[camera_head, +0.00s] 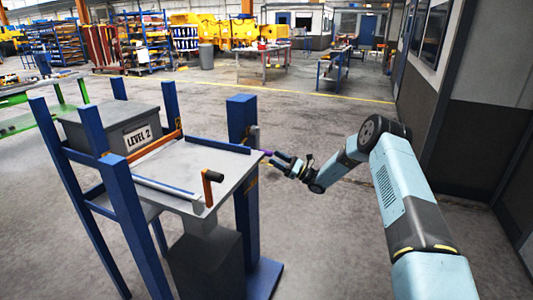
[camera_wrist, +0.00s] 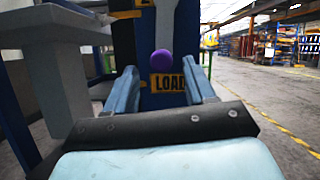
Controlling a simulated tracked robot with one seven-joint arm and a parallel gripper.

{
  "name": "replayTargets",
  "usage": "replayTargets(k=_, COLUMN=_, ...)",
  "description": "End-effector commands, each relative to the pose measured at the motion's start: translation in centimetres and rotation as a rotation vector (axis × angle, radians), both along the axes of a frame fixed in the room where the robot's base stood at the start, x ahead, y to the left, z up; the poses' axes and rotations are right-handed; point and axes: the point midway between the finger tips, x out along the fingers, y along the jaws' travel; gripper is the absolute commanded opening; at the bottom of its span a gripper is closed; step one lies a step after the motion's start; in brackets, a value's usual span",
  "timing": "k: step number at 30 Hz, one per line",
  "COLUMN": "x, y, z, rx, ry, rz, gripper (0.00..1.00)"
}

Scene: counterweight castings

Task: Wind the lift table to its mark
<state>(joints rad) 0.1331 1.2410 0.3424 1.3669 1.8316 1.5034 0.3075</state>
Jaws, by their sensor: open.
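A purple knob (camera_wrist: 162,60) shows ahead of my gripper in the wrist view, in front of a blue post with a yellow LOAD label (camera_wrist: 167,82). My gripper (camera_head: 275,158) is open at the table's right side. In the wrist view its fingers (camera_wrist: 160,74) stand either side of the knob's line; I cannot tell whether the knob is between them.
A blue-framed rack (camera_head: 122,190) left of the table bears a grey block (camera_head: 105,125) labelled LEVEL 2. A blue post (camera_head: 241,118) rises behind the table. A dark-panelled wall (camera_head: 485,145) stands at the right. The floor behind the table is mostly clear.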

Motion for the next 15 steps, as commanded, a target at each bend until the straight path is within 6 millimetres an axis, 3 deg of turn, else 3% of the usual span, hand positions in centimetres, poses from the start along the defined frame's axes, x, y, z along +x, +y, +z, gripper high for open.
replayTargets(k=6, x=1.0, y=3.4, z=1.4, rx=-0.001, ry=-0.001, rz=0.003, gripper=0.55)
replayTargets(k=15, x=1.8, y=5.9, z=2.5, rx=0.000, ry=0.000, rz=0.001, gripper=0.55)
